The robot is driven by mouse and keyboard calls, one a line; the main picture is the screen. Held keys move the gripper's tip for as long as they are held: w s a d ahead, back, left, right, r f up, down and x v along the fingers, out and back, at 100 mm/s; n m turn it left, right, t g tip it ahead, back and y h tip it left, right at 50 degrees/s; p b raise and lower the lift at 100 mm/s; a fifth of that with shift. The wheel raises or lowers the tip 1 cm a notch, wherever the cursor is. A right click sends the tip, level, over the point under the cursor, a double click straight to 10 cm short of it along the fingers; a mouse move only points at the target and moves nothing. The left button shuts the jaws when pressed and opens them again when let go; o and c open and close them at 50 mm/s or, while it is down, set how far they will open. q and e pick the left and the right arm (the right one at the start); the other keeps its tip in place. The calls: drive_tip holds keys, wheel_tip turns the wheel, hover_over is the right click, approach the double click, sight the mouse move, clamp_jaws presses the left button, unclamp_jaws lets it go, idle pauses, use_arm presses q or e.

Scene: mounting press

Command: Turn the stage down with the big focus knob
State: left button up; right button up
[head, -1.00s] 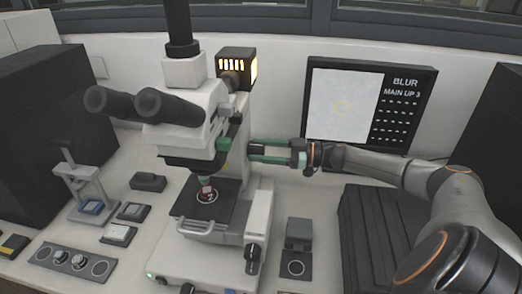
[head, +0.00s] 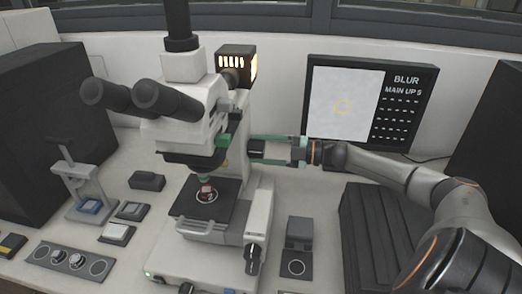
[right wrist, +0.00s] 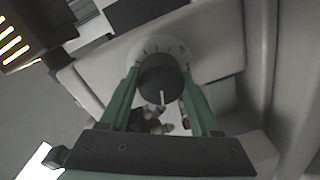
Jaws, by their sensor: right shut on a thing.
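The microscope (head: 185,125) stands at centre left in the head view. Its stage (head: 188,212) is a dark plate carrying a small red-brown sample (head: 207,194) below the objective. The big focus knob (head: 257,147) is black and sits on the microscope's right side. In the right wrist view the knob (right wrist: 158,85) shows a white line pointing down and tick marks around its base. My right gripper (head: 252,149) comes from the right with green fingers on opposite sides of the knob, shut on it. My left gripper is not in view.
The screen (head: 345,105) at the back reads "BLUR" and "MAIN UP 5". A black ribbed block (head: 370,235) lies under my right arm. A grey-black fixture (head: 299,235) and a lower black knob (head: 252,255) are near the microscope base. A small press stand (head: 83,185) is at left.

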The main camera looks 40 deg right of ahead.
drive_tip(key=n+b, duration=0.2)
drive_tip(key=n, duration=0.4)
drive_tip(key=shift+f, duration=0.1)
drive_tip(key=shift+n, duration=0.3)
idle(0.3)
drive_tip(key=o, duration=1.4)
drive_tip(key=shift+s, duration=0.15)
drive_tip(key=shift+s+d, duration=0.45)
drive_tip(key=p+v, duration=0.1)
drive_tip(key=v, duration=1)
drive_tip(key=shift+s, duration=0.1)
drive_tip(key=shift+a, duration=0.1)
